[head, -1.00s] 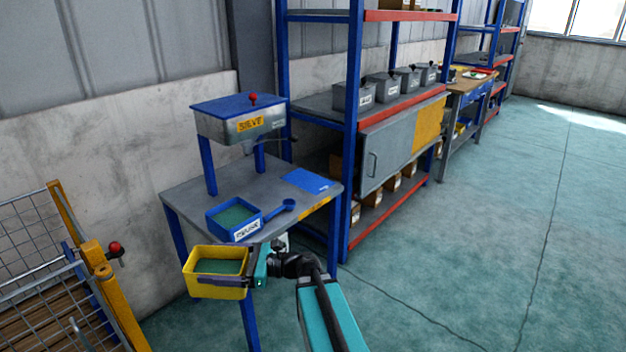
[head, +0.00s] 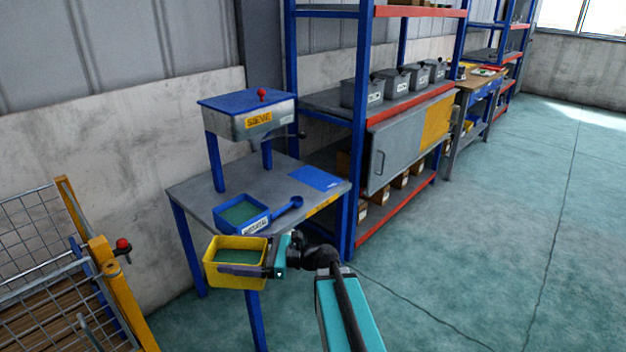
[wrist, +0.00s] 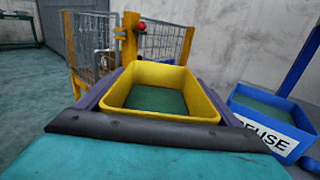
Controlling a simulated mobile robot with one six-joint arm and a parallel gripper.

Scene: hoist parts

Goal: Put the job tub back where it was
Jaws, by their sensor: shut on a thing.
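The yellow tub (head: 226,268), which I take to be the job tub, is held in my gripper (head: 240,270) in front of the grey bench's near edge. My gripper's dark fingers are shut along its sides. In the wrist view the tub (wrist: 158,76) looks level, with green contents inside. A blue tray (head: 262,222) with a white label and green contents stands on the bench (head: 200,195) just behind the tub. In the wrist view the blue tray (wrist: 290,146) is at the right, its label partly reading "FUSE".
A blue scoop (head: 287,207) and a blue mat (head: 318,178) lie on the bench. A hopper (head: 248,115) stands at its back. A mesh cage with a yellow post (head: 118,285) is at the left. Shelving (head: 355,130) with grey bins is right of the bench. The right floor is clear.

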